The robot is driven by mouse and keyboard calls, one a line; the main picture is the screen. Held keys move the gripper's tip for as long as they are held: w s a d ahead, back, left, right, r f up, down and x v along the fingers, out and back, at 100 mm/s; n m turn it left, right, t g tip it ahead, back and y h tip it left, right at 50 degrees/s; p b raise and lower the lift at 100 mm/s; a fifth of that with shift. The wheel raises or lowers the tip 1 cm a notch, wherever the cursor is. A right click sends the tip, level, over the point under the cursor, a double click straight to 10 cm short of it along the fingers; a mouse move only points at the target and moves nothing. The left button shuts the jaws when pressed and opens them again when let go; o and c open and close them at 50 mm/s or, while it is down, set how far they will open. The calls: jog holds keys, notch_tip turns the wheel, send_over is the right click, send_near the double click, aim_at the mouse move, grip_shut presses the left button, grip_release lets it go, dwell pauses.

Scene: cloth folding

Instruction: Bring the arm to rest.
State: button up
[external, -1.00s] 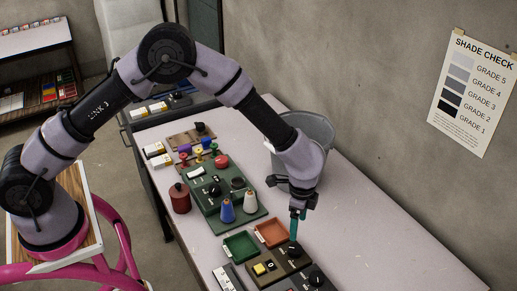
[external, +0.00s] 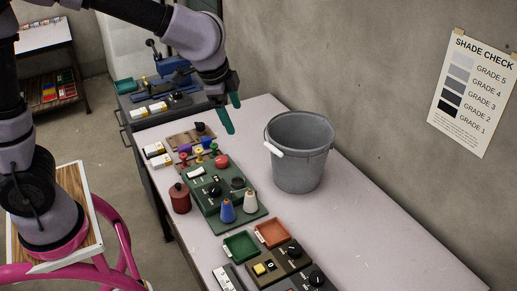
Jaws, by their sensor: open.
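My gripper (external: 230,107) hangs in the upper middle of the external view, at the end of my raised arm. Its two green fingers are apart and nothing shows between them. It is above the far part of the pale table (external: 375,240), clear of the things on it. No cloth can be made out in this view.
A grey bucket (external: 300,155) with a white handle grip stands on the table by the wall. A green board (external: 215,210) with cones and knobs, a dark red canister (external: 180,200), a green tray (external: 240,246) and an orange tray (external: 272,233) line the left side. The right front is bare.

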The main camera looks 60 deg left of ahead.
jog(key=s+a+r+n+t, duration=0.1)
jog(key=s+a+r, duration=0.1)
jog(key=s, duration=0.6)
jog(key=s+a+r+n+t, duration=0.1)
jog(key=s+a+r, duration=0.2)
jog(key=s+a, duration=0.2)
jog(key=s+a+r+n+t, duration=0.1)
jog(key=s+a+r, duration=0.2)
jog(key=s, duration=0.8)
jog(key=shift+a+n+y, duration=0.25)
jog(key=shift+n+y, duration=0.05)
jog(key=shift+n, duration=0.1)
jog(key=shift+r, duration=0.1)
